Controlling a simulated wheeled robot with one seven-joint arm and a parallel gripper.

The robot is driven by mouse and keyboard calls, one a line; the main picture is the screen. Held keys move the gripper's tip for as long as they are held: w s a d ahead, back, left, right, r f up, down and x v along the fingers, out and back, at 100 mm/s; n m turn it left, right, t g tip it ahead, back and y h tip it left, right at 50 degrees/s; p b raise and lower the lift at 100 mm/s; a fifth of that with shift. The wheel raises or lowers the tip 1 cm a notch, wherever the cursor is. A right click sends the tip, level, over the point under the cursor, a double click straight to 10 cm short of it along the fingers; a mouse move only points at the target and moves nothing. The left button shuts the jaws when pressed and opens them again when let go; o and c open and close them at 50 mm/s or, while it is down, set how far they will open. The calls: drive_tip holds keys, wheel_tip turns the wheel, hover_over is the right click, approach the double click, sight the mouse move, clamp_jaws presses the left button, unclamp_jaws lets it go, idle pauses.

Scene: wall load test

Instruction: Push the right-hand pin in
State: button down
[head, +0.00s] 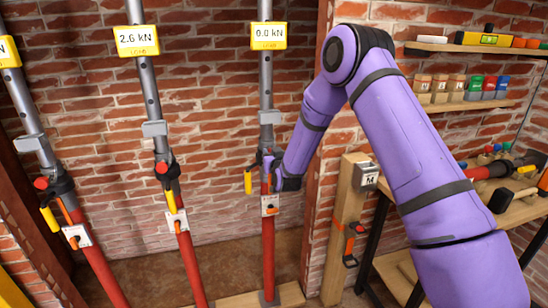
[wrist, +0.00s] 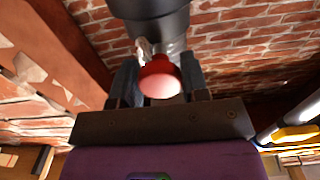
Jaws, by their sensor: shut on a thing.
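The right-hand prop (head: 268,240) stands upright, a red lower tube with a grey upper tube and a dark collar between them. My gripper (head: 273,166) is at this collar, reaching in from the right, and hides the right-hand pin in the head view. In the wrist view the pin's round red knob (wrist: 160,80) sits between my two dark fingers (wrist: 160,74), which are shut on it. A bit of bare metal (wrist: 144,48) shows between the knob and the dark collar (wrist: 155,20). How deep the pin sits is unclear.
The middle prop (head: 190,255) and left prop (head: 105,275) have red-knobbed pins. The middle load display (head: 136,40) reads 2.6 kN and the right display (head: 269,35) reads 0.0 kN. A yellow handle (head: 248,181) hangs left of my gripper. A wooden post (head: 345,225) stands right.

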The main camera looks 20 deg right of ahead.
drive_tip(key=shift+w+r, duration=0.1)
drive_tip(key=c, duration=0.6)
unclamp_jaws()
drive_tip(key=shift+w, duration=0.1)
drive_tip(key=s, duration=1.1)
drive_tip(key=shift+w, duration=0.1)
